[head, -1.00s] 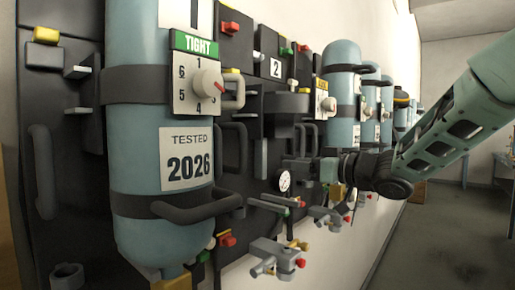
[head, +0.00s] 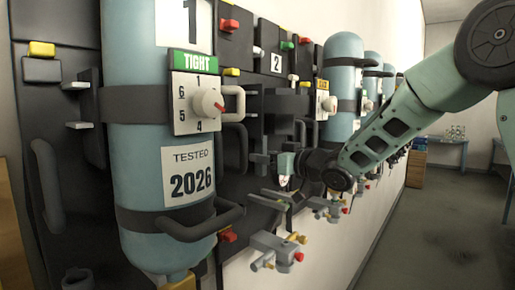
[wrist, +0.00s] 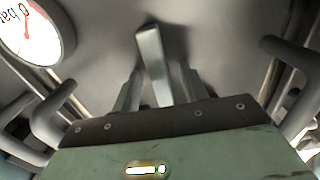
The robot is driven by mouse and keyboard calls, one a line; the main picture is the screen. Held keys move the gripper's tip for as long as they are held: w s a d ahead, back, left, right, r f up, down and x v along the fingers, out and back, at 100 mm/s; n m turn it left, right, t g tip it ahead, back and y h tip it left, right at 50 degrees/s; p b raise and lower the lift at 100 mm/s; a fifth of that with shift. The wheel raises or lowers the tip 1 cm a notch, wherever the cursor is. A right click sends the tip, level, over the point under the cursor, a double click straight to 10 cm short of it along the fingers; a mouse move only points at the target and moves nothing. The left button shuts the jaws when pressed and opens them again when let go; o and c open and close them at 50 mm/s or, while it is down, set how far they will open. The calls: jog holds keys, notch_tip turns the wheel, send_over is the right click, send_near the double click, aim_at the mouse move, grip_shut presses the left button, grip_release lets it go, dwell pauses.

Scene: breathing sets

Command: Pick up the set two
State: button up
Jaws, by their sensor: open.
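The number 2 plate (head: 276,63) is on the dark wall panel. Below it are dark brackets and handles; no blue cylinder shows there, and I cannot tell the set's full outline. My gripper (head: 284,183) is in front of this bay, small and partly merged with the dark parts. In the wrist view my gripper (wrist: 158,82) is open, its two fingers on either side of a light metal bar (wrist: 151,58). I cannot tell whether they touch it. A round gauge (wrist: 30,32) marked "bar" is at the upper left. Grey curved handles (wrist: 52,115) flank the gripper.
A blue cylinder (head: 160,240) with a "TIGHT" dial and number 1 stands at the left. More blue cylinders (head: 340,85) stand beyond bay two. Valve fittings (head: 275,248) jut out low in front. The floor (head: 420,240) at the right is clear.

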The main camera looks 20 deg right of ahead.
grip_shut()
dwell(1.3)
jog(key=shift+r, duration=0.25)
